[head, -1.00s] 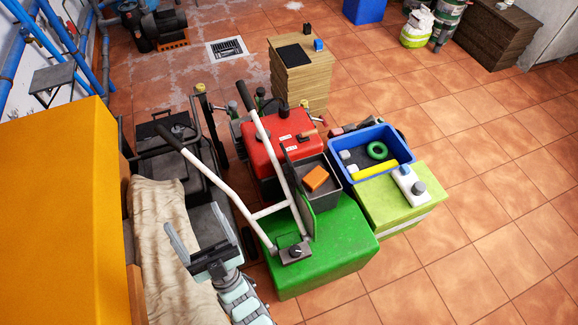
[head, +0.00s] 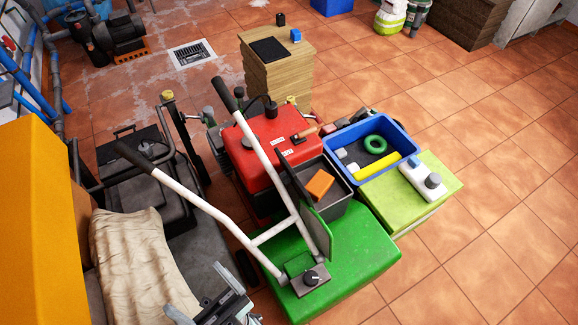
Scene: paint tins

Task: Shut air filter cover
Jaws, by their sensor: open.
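An open dark box (head: 335,205) sits in front of the red engine housing, with an orange filter block (head: 319,184) inside it. The air filter cover (head: 318,228), a thin panel with a green edge, stands raised at the left side of the box, so the filter is exposed. A white handle bar passes just left of the cover and partly overlaps it. My gripper (head: 205,298) is open and empty at the bottom of the picture, left of and below the green deck (head: 350,255), apart from the cover. Its lower part is cut off by the frame.
A white two-armed handle with black grips (head: 255,238) rises around the engine (head: 275,140). A blue tray (head: 370,135) and a lime box (head: 440,190) stand to the right. A beige cloth (head: 130,260) and an orange-yellow cabinet (head: 35,220) are at left. Floor at right is clear.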

